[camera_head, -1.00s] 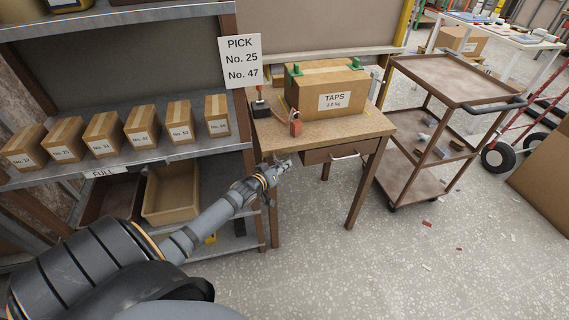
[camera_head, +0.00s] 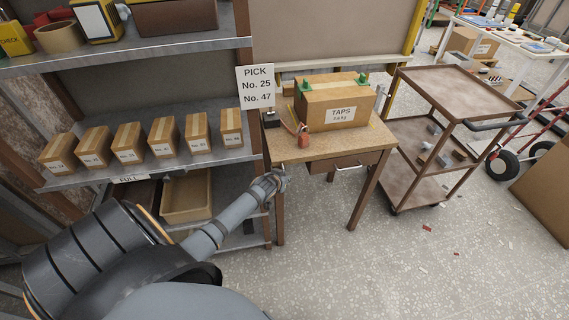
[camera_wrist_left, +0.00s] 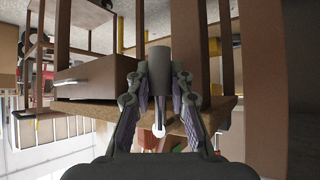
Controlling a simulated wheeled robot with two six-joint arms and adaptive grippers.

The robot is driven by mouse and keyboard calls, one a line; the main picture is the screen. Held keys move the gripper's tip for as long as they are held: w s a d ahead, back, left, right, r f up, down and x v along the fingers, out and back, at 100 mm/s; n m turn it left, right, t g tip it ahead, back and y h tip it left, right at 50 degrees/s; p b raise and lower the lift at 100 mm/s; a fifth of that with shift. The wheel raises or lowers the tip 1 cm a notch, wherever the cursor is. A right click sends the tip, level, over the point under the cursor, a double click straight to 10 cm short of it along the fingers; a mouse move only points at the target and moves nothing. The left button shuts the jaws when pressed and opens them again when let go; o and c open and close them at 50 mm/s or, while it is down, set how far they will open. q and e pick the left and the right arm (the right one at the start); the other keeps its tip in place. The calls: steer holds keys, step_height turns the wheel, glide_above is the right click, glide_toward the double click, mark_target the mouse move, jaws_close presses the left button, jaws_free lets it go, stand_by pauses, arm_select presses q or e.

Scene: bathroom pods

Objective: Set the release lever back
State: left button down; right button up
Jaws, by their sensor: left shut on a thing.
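My left gripper (camera_head: 278,181) is at the near left side of the wooden table (camera_head: 330,148), below its top. In the left wrist view the fingers of the gripper (camera_wrist_left: 160,78) stand on both sides of a grey cylinder with a thin rod and a pale round tip (camera_wrist_left: 158,130). This looks like the release lever, and the gripper is shut on it. The tip points back toward my palm. In the head view the lever is hidden by my gripper. My right gripper is not in view.
A taps box (camera_head: 338,102), a red padlock-like thing (camera_head: 303,136) and a small black block (camera_head: 271,120) stand on the table. A shelf (camera_head: 160,162) with several boxes is at left, a brown cart (camera_head: 455,95) at right.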

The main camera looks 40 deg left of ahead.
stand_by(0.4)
arm_select(q)
steer(key=c, duration=1.2)
jaws_free()
